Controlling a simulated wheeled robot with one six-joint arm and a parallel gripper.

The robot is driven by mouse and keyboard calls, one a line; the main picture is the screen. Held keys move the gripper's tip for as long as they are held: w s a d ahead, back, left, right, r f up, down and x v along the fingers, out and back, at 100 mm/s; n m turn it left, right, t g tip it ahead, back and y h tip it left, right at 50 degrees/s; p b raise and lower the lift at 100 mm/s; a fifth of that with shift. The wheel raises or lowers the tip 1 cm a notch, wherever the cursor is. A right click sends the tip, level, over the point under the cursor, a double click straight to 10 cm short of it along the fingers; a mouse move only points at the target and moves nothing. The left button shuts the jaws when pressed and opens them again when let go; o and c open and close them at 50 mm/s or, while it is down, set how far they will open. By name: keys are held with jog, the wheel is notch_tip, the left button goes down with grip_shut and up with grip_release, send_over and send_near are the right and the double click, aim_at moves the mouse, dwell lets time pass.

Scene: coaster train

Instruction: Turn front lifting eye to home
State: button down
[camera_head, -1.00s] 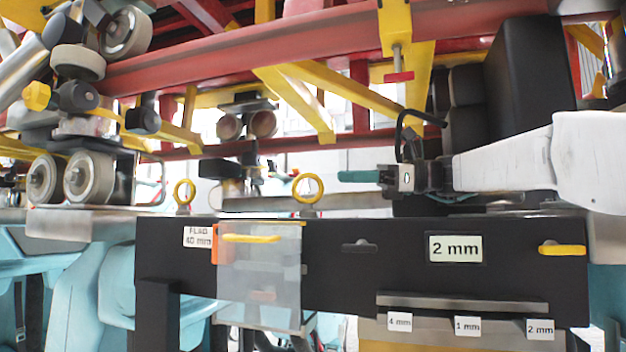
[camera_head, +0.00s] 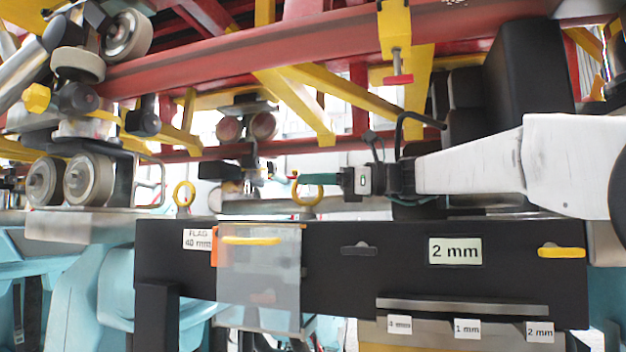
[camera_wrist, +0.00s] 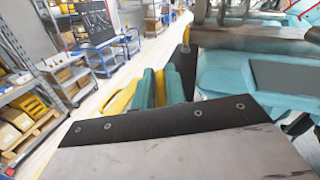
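Two yellow lifting eyes stand on top of the black beam (camera_head: 345,285): the left eye (camera_head: 184,193) is free, and the right eye (camera_head: 308,200) is by my gripper. My gripper (camera_head: 300,178) comes in level from the right, its teal fingers across the upper part of the right eye. In the wrist view the two teal fingers (camera_wrist: 162,88) are close together, with yellow (camera_wrist: 120,98) beside and between them. I cannot tell whether they press on the eye. Another yellow piece (camera_wrist: 186,52) shows farther off.
A red rail (camera_head: 330,48) and yellow struts hang above the arm. A clear flap (camera_head: 258,275) and a yellow pin (camera_head: 562,251) are on the beam's front. Wheel assemblies (camera_head: 75,180) stand at the left. Shelves (camera_wrist: 30,85) and blue carts are in the background.

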jog(key=shift+s+r+m+t, duration=0.1)
jog(key=shift+s+m+t, duration=0.1)
jog(key=shift+m+t, duration=0.85)
jog(key=shift+m+t+h, duration=0.8)
jog(key=shift+m+t, duration=0.15)
jog(key=shift+t, duration=1.1)
jog(key=c, duration=1.5)
grip_release()
jog(key=shift+o, duration=0.2)
jog(key=v, duration=0.7)
jog(key=shift+d, duration=0.35)
jog(key=shift+s, duration=0.1)
